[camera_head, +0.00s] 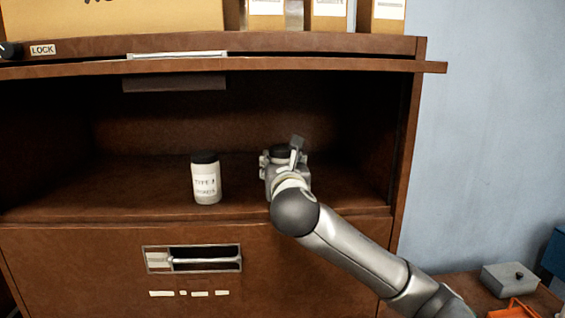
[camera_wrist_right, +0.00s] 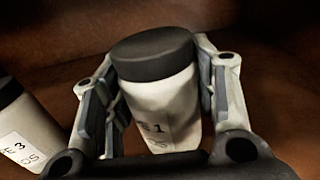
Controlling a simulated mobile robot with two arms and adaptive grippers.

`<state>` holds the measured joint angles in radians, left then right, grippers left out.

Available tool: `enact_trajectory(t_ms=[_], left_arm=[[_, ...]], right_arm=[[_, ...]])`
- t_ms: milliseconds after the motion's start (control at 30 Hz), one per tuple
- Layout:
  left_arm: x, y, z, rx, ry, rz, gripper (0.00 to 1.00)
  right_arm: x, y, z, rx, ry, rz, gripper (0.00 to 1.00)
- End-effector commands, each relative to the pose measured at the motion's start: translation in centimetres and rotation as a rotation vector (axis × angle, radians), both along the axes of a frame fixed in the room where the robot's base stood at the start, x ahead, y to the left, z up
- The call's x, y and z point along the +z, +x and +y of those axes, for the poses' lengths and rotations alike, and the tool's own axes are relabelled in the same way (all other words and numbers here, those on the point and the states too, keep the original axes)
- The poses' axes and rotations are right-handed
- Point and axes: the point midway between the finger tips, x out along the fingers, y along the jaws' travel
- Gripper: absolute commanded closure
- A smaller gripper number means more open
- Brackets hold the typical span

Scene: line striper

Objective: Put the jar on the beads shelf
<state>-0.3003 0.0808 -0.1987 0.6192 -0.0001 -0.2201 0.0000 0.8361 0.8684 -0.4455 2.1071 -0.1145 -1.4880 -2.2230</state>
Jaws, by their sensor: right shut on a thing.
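A white jar with a dark lid (camera_wrist_right: 160,90) is between the fingers of my right gripper (camera_wrist_right: 158,100), which is shut on it; part of a label ending in "1" shows. In the head view my right gripper (camera_head: 284,165) is inside the open brown shelf (camera_head: 120,205), and mostly hides this jar, leaving its dark lid visible. Another white jar (camera_head: 205,180) with a dark lid, labelled "TYPE 3", stands upright on the shelf to the left; it also shows at the left edge of the right wrist view (camera_wrist_right: 22,130). My left gripper is not in view.
A drawer with a metal handle (camera_head: 200,259) is below the shelf. A lid panel (camera_head: 230,64) and the cabinet top with boxes (camera_head: 130,15) are above. A grey box (camera_head: 509,279) and an orange thing (camera_head: 513,309) are at lower right. The shelf's left part is free.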

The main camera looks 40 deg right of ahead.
Motion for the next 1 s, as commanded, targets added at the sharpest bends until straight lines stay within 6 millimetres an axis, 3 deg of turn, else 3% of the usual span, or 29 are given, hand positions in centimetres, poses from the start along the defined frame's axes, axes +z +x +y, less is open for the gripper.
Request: enact_trajectory(t_ms=[500, 533, 600, 700, 1000], left_arm=[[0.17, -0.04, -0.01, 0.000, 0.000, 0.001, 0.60], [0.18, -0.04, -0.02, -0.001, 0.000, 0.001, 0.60], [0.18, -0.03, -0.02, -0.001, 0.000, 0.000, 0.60], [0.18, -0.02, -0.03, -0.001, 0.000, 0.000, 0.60], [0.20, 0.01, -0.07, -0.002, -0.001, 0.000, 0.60]], right_arm=[[-0.70, -0.08, -0.03, 0.000, -0.003, -0.004, 0.86], [-0.80, -0.04, -0.01, 0.000, -0.001, 0.000, 0.43], [-0.78, -0.04, -0.01, 0.000, -0.001, -0.001, 0.34], [-0.78, -0.05, 0.01, 0.000, -0.001, -0.001, 0.26], [-0.65, -0.04, 0.02, 0.000, -0.001, -0.001, 0.26]])
